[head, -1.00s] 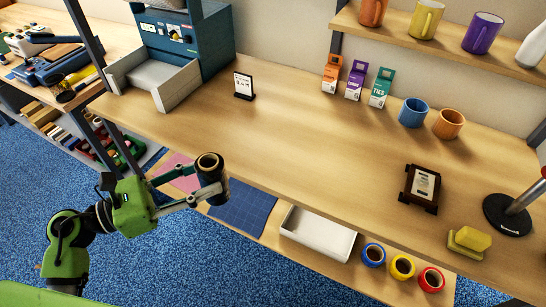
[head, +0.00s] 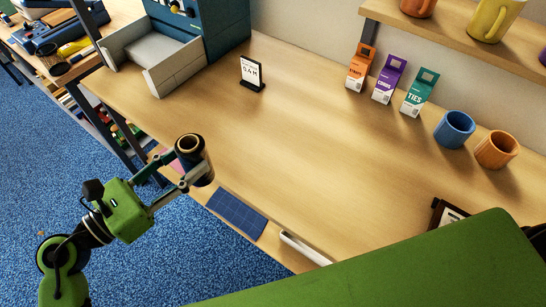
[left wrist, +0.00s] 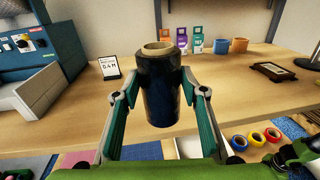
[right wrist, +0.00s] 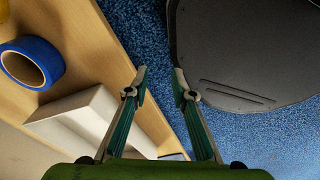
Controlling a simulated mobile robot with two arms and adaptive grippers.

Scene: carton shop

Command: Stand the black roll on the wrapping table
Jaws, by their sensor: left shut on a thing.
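The black roll (head: 203,160) is upright but a little tilted in the head view, with its pale core at the top. My left gripper (head: 188,170) is shut on its sides. In the left wrist view the roll (left wrist: 160,95) stands between the two fingers, dark and glossy. The wrapping table (head: 300,150) has a wide bare wooden top behind it. The roll overlaps the table's front edge in the head view; I cannot tell whether it is over the top. My right gripper (right wrist: 160,85) is open and empty, beside the lower shelf and above blue carpet.
A sign (head: 252,73), cartons (head: 389,80), a blue mug (head: 454,129) and an orange mug (head: 497,149) stand towards the back. A grey tray (head: 160,60) is at the far left. A blue tape roll (right wrist: 30,63) and white tray (right wrist: 85,120) are near my right gripper.

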